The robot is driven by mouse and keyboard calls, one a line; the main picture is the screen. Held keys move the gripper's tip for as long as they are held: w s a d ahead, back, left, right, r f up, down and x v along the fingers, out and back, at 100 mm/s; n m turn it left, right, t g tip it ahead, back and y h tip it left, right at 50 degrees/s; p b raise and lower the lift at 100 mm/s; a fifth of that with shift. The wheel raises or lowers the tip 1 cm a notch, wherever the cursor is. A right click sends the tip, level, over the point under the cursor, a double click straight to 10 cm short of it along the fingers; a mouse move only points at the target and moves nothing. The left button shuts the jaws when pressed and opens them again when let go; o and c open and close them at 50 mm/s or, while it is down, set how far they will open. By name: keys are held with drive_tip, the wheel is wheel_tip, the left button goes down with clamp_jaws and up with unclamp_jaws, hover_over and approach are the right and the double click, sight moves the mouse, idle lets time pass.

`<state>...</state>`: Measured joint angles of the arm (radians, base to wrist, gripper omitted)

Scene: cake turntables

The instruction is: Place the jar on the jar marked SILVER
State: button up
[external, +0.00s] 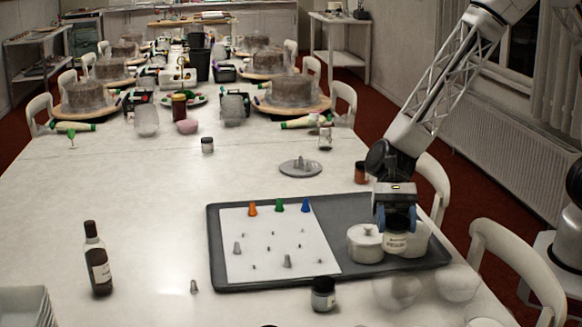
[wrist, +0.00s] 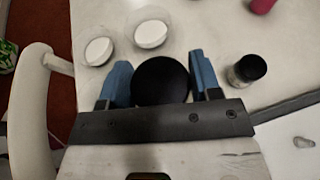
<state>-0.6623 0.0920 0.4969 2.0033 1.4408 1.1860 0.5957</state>
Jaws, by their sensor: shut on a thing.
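My gripper (external: 396,218) has its blue fingers closed on a jar (external: 396,241) with a pale label, at the right end of the grey tray. In the wrist view the jar's round black lid (wrist: 161,80) sits between the two blue fingers. I cannot tell whether the jar touches the tray. A second jar with a black lid (external: 323,294) stands on the table just in front of the tray; it also shows in the wrist view (wrist: 246,69). The lettering on the jars is too small to read, so I cannot tell which is marked SILVER.
A white lidded pot (external: 364,245) stands left of the held jar on the grey tray (external: 216,262). Small cones stand on the tray's white sheet (external: 255,262). Two translucent bowls (external: 397,291) (external: 458,283) are near the front right. A dark bottle (external: 98,262) stands at left.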

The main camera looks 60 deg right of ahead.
drive_tip(key=shift+a, duration=0.1)
idle(0.3)
hover_over(323, 283)
drive_tip(key=f, duration=0.2)
drive_tip(key=shift+r, duration=0.25)
idle(0.4)
drive_tip(key=shift+f, duration=1.75)
drive_tip(key=shift+f, duration=0.15)
drive_tip(key=o, duration=1.1)
drive_tip(key=shift+c, duration=0.2)
